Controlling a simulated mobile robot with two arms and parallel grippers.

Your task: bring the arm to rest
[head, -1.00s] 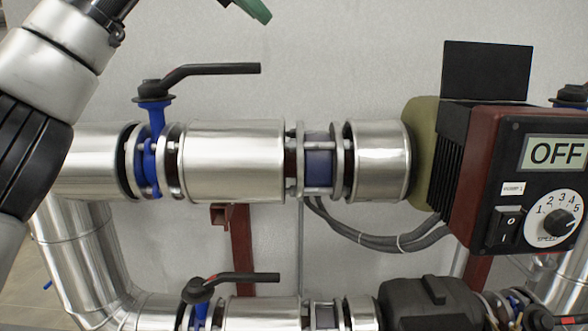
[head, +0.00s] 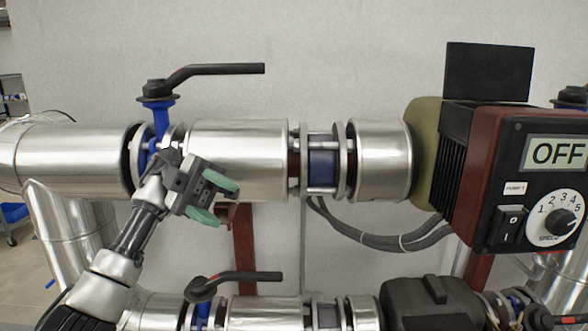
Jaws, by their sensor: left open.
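My left gripper (head: 226,200), grey with green fingertips, is in front of the upper silver pipe (head: 240,150), just right of the blue valve. Its fingers are apart and nothing shows between them. My left arm comes up from the lower left and hides part of the lower pipework. My right gripper is not in view.
The upper valve has a black handle (head: 215,69) lying level to the right. A lower valve handle (head: 240,276) lies likewise. The pump box (head: 520,180) at the right reads OFF, with a speed knob (head: 557,222). Cables (head: 380,240) hang below the pipe. Bare wall is above.

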